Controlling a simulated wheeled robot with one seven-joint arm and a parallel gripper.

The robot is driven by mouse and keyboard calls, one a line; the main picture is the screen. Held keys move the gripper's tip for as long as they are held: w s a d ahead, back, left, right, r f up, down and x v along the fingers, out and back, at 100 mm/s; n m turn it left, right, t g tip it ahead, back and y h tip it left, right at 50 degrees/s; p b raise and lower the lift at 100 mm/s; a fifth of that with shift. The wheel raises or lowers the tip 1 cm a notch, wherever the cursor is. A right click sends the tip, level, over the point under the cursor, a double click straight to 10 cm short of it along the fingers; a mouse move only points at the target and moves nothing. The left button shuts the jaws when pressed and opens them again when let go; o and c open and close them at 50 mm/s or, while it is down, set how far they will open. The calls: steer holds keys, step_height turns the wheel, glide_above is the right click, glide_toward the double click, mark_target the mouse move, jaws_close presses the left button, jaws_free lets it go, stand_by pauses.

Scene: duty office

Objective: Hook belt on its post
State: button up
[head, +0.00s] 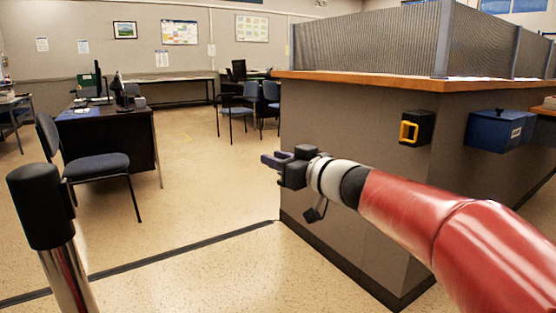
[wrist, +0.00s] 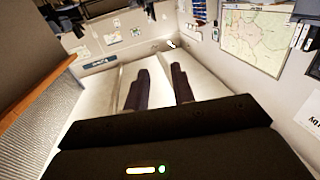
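A black belt housing (head: 425,118) is mounted on the grey side of the counter. A yellow belt end (head: 408,131) shows at its left face, close against the housing. The post (head: 40,205) stands at the left front, with a black head on a chrome tube. My gripper (head: 266,159) is in the air between the post and the housing, apart from both, pointing left. In the wrist view its two dark fingers (wrist: 160,72) are apart with nothing between them. Neither belt nor post can be made out in the wrist view.
The counter (head: 370,80) with a wooden top and grey screens fills the right. A blue box (head: 495,130) hangs on it. A chair (head: 90,165) and dark desk (head: 110,130) stand behind the post. The floor between post and counter is clear, crossed by a dark strip.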

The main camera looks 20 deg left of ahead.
steer(key=shift+d, duration=0.1)
steer(key=b+v, duration=0.2)
steer(key=v, duration=0.5)
steer(key=shift+s+d, duration=0.25)
steer(key=shift+d, duration=0.05)
